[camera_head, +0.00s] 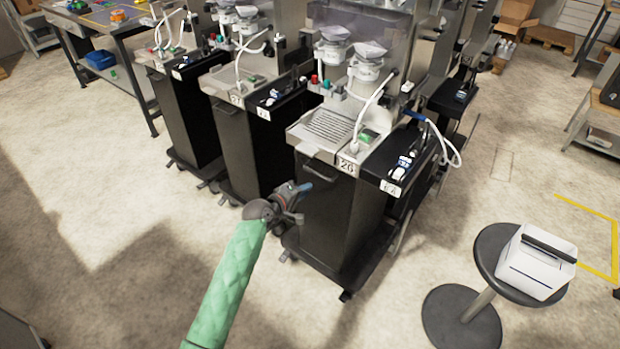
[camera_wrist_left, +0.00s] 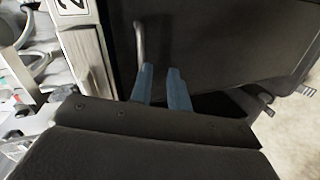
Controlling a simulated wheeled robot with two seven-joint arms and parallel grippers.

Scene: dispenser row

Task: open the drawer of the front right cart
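My left gripper (camera_head: 308,187) has blue fingers and is just in front of the cart, a little below the handle. In the left wrist view its fingers (camera_wrist_left: 160,72) stand apart with nothing between them. The handle lies just beyond the left finger; contact is unclear. My right gripper is out of view.
More dispenser carts (camera_head: 250,125) stand in a row to the left. A round stool (camera_head: 490,250) with a white box (camera_head: 537,265) stands to the right. A workbench (camera_head: 125,50) is at the back left. The floor in front of the carts is clear.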

